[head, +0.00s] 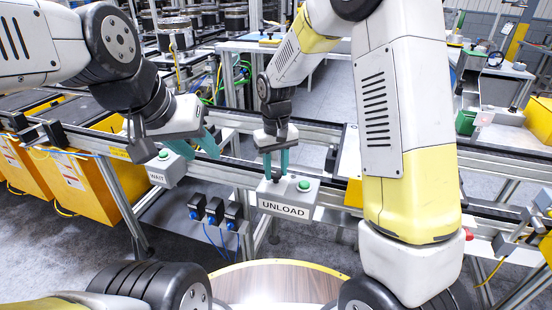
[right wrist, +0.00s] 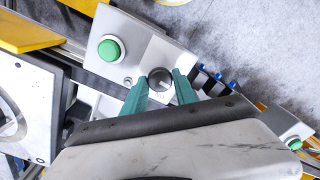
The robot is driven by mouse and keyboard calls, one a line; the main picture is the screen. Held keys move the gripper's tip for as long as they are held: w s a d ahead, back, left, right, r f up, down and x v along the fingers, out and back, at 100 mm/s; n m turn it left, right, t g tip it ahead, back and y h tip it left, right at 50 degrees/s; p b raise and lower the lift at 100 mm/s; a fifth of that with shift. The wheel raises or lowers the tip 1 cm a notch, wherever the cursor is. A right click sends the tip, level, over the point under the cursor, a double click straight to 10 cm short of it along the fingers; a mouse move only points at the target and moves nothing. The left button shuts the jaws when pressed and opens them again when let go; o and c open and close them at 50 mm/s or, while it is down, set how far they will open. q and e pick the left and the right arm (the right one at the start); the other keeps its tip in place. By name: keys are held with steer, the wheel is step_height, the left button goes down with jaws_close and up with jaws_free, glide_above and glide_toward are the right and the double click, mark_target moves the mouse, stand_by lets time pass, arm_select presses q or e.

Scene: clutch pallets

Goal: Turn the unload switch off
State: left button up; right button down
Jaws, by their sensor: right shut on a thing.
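The grey unload switch box (head: 312,193) hangs on the front rail, with an "UNLOAD" label and a green button (head: 304,185). It fills the upper middle of the right wrist view (right wrist: 140,40), with its green button (right wrist: 109,48) at left. My right gripper (head: 276,176) points down at the box's top. Its teal fingers (right wrist: 160,88) are shut on the round dark switch knob (right wrist: 160,76), one on each side. The knob is mostly hidden in the head view. My left gripper (head: 196,150) is open and empty, its teal fingers apart near the wait box (head: 166,170).
The wait box has its own green button and sits left along the same rail (head: 238,177). Several small dark devices with blue parts (head: 213,209) hang below the rail. Yellow bins (head: 85,190) stand at left.

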mark_target(276, 173)
steer(key=shift+n, duration=0.5)
steer(key=c, duration=1)
jaws_free()
steer(key=shift+o, duration=0.2)
steer(key=shift+r, duration=0.1)
step_height(276, 173, up, 8)
steer(key=shift+f, duration=0.25)
steer(key=shift+r, duration=0.1)
